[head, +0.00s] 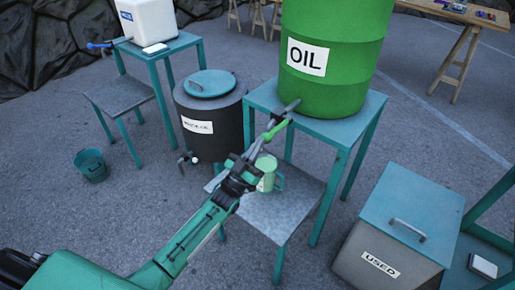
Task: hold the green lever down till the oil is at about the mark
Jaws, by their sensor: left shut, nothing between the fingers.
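The green drum (335,62) labelled OIL stands on a teal table. Its tap (291,106) sticks out at the lower left, with the green lever (275,130) beside it. A pale green jug (267,172) stands on the low grey stand below the tap, partly hidden by my gripper. My left gripper (259,145) is shut and empty, with its fingertips close to the lever's end. I cannot tell whether they touch it. The oil level and the mark on the jug are too small to make out. My right gripper is not in view.
A dark barrel (209,122) with a teal lid and its own tap stands left of the drum. A grey bin (385,240) labelled USED stands at the lower right. A teal bucket (91,165) and a white container (147,20) are at the left.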

